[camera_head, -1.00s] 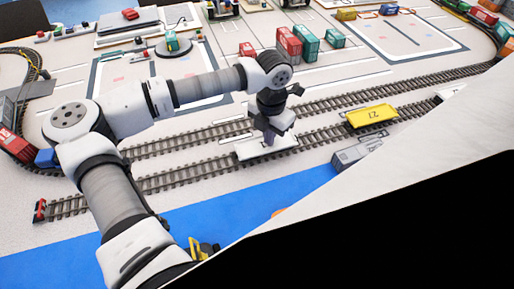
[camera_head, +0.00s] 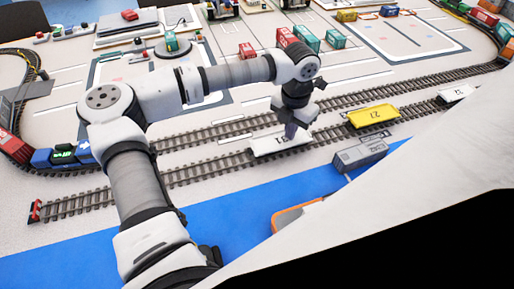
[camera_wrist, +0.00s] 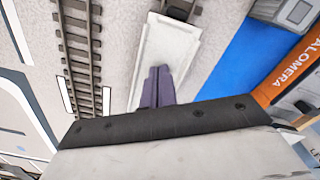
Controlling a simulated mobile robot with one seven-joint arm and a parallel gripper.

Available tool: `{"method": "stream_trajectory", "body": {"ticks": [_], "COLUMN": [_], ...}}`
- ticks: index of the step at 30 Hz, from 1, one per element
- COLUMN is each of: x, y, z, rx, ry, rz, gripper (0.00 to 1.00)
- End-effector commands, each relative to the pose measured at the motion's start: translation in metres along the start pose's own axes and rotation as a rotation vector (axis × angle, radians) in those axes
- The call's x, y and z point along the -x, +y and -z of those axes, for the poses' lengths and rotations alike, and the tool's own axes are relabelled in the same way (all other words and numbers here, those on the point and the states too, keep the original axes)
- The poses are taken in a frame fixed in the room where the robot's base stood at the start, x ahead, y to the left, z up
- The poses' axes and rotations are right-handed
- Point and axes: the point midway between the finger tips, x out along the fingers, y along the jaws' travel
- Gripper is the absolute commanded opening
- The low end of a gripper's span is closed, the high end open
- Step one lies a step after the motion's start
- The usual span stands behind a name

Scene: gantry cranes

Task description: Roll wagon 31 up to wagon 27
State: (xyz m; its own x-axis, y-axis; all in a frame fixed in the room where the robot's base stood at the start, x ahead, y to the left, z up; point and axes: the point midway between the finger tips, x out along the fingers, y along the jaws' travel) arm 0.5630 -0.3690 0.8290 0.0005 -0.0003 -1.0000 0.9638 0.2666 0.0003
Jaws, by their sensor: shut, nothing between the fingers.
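Wagon 31 (camera_head: 265,148) is a low white flat wagon on the nearer track, its number partly hidden by my gripper. Wagon 27 (camera_head: 387,113) is yellow and stands to its right on the same track, with a short gap of bare rail between them. My gripper (camera_head: 291,134) is shut and points down at the right part of the white wagon's deck. In the wrist view, the purple fingers (camera_wrist: 157,85) are together over the white deck (camera_wrist: 170,45). I cannot tell whether they touch it.
Another white wagon (camera_head: 455,93) stands farther right on the nearer track. A grey box-like unit (camera_head: 360,155) stands beside the track, in front of wagon 27. A parallel track (camera_wrist: 78,50) runs behind. A buffer stop (camera_head: 35,211) closes the left end.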

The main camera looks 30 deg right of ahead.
Motion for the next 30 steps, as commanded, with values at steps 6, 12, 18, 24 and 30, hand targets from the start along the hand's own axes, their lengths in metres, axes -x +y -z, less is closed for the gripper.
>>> {"method": "stream_trajectory", "body": {"ticks": [6, 12, 18, 24, 30], "x": [-0.001, -0.001, -0.001, -0.001, -0.001], "y": [-0.007, -0.013, -0.019, -0.025, -0.031], "z": [-0.012, -0.022, -0.033, -0.043, -0.053], "rx": [0.0, 0.0, 0.0, 0.0, 0.0], "ry": [0.0, 0.0, 0.001, 0.0, 0.001], "rz": [0.0, 0.0, 0.0, 0.0, 0.0], "gripper": [0.0, 0.0, 0.0, 0.0, 0.0]}}
